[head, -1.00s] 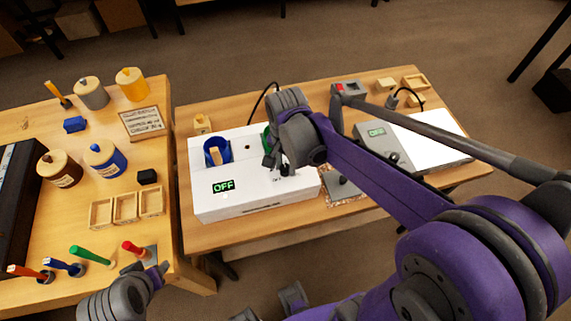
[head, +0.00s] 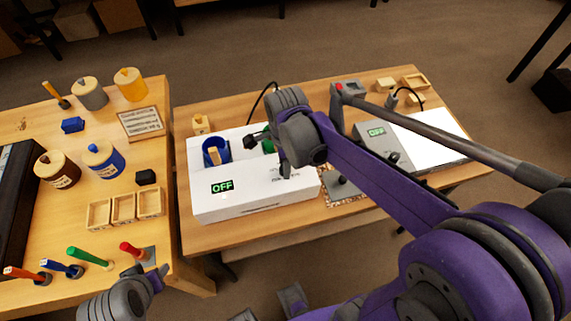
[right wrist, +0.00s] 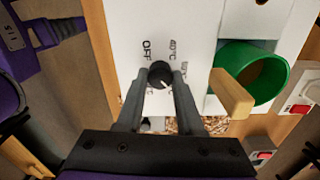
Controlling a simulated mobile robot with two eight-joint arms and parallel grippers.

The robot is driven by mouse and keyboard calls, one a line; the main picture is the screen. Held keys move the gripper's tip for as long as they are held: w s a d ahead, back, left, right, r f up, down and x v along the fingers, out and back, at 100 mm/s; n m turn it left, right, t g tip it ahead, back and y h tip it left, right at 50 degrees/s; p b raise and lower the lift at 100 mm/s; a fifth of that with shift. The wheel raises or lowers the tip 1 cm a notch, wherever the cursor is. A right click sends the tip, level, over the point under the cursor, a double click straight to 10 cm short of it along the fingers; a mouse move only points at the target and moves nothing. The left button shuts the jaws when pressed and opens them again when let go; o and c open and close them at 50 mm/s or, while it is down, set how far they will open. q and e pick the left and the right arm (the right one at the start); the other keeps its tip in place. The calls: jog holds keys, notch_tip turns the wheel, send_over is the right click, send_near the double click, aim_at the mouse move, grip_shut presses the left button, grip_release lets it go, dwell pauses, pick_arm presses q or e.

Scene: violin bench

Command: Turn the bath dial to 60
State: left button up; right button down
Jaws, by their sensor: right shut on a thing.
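The white bath box (head: 240,205) stands on the right bench, and its green display (head: 222,186) reads OFF. The bath dial (right wrist: 160,74) is a round black knob on its top, with OFF, 40°C and other partly covered marks around it. A small pale mark shows on the knob's lower side in the right wrist view. My right gripper (right wrist: 160,82) is shut on the knob, one finger on each side. In the head view the right gripper (head: 284,170) hides the knob. My left gripper (head: 148,279) is over the left bench's front edge; its jaws are unclear.
A blue cup (head: 215,150) and a green cup (right wrist: 252,75) with a wooden handle sit in the bath box beside the dial. A grey-and-white device (head: 425,140) reading OFF stands to the right. The left bench holds jars, small trays and colored-handled tools.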

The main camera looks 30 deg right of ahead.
jog(key=shift+m, duration=0.9)
jog(key=c, duration=0.5)
grip_release()
jog(key=shift+c, duration=0.2)
jog(key=shift+r, duration=0.1)
notch_tip(320, 180, up, 11)
jog(key=p, duration=0.1)
jog(key=shift+f, duration=0.2)
